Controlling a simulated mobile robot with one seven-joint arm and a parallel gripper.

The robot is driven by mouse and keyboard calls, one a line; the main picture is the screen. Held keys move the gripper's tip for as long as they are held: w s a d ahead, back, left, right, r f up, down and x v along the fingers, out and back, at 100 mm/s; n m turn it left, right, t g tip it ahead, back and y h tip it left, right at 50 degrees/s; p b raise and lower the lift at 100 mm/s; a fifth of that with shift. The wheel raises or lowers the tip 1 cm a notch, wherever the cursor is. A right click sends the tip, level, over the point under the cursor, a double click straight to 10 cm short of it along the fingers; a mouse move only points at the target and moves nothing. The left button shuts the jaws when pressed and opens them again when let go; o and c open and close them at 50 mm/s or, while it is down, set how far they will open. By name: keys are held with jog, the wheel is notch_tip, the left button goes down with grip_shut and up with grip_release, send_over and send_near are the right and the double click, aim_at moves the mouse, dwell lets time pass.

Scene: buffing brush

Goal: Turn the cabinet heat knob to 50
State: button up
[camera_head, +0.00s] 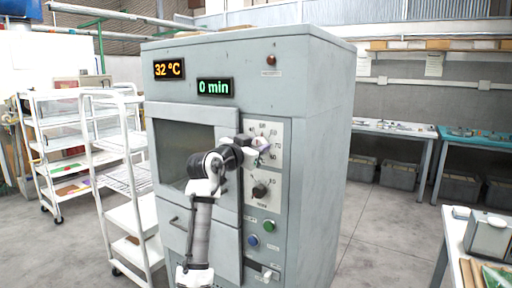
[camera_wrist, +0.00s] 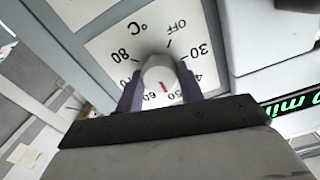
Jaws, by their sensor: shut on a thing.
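The cabinet (camera_head: 318,130) is a tall grey unit. Its front shows a 32 °C display (camera_head: 168,69) and a 0 min display (camera_head: 215,87). The mark points to the lower part of the dial, around between 50 and 60; the exact setting is unclear. My gripper (camera_wrist: 159,90) is shut on the knob, one finger on each side.
A second, dark knob (camera_head: 260,190) sits just below. Green (camera_head: 268,226) and blue (camera_head: 253,240) buttons are lower on the panel. A white rack cart (camera_head: 125,215) stands close at the left. Open floor lies to the right.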

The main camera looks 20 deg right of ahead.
jog(key=o, duration=1)
jog(key=b+v, duration=0.3)
jog(key=v, duration=1)
jog(key=shift+s+a, duration=0.25)
jog(key=shift+a, duration=0.05)
